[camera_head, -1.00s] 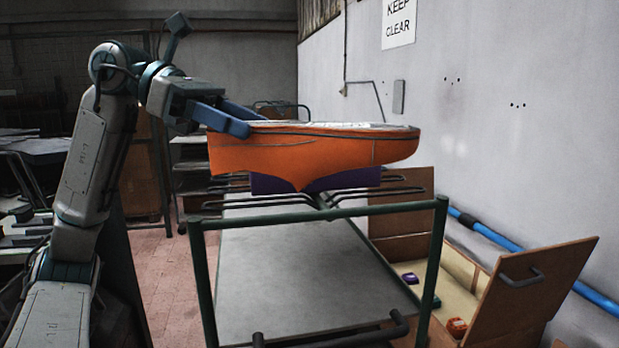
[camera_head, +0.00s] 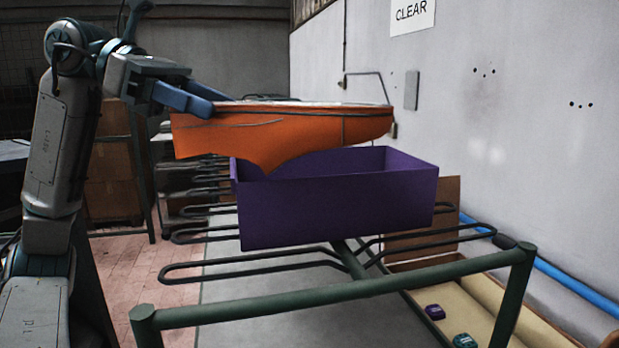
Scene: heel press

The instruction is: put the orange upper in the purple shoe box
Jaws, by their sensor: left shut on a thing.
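The orange upper (camera_head: 270,136) hangs upside down, its flat pale side up, in the camera_head view. My left gripper (camera_head: 205,104) is shut on its left end at the rim. The purple shoe box (camera_head: 335,205) stands open on a rack of dark rods, just below and to the right of the upper. The upper overlaps the left part of the box's opening in the picture; whether it is directly above the box or in front of it is hard to tell. Most of the box's inside is hidden. My right gripper is not in view.
The green-framed trolley (camera_head: 345,301) with black looped rods (camera_head: 430,235) carries the box. A wooden crate (camera_head: 410,265) with small purple and green items stands at lower right, near the wall with a blue pipe (camera_head: 575,283). Shelving stands behind at left.

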